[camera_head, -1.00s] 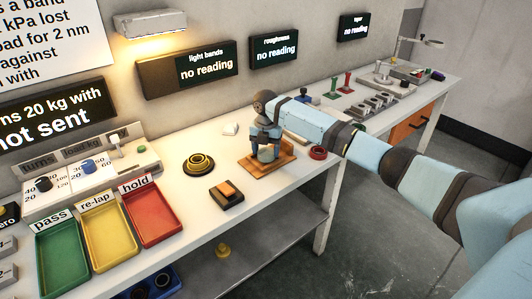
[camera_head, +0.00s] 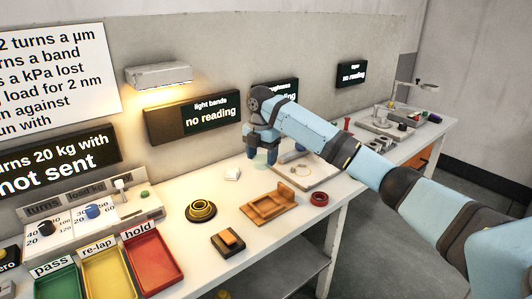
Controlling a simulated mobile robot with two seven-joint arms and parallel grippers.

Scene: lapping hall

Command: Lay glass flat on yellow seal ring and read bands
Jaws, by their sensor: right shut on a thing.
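The yellow seal ring (camera_head: 201,206) sits on a dark round base on the white bench, left of the wooden stand (camera_head: 268,207). My right gripper (camera_head: 264,149) is shut on the glass flat (camera_head: 260,159), a pale see-through disc partly hidden by the fingers. It holds the glass above the bench, behind the empty wooden stand and to the right of the ring. The light bands display (camera_head: 211,115) reads "no reading". My left gripper is not in view.
A dark block with an orange top (camera_head: 229,241) stands in front of the ring. Green, yellow and red trays (camera_head: 152,262) lie at the left. A red ring (camera_head: 319,199) and a flat plate (camera_head: 306,173) are at the right. A lit lamp (camera_head: 158,76) hangs on the wall.

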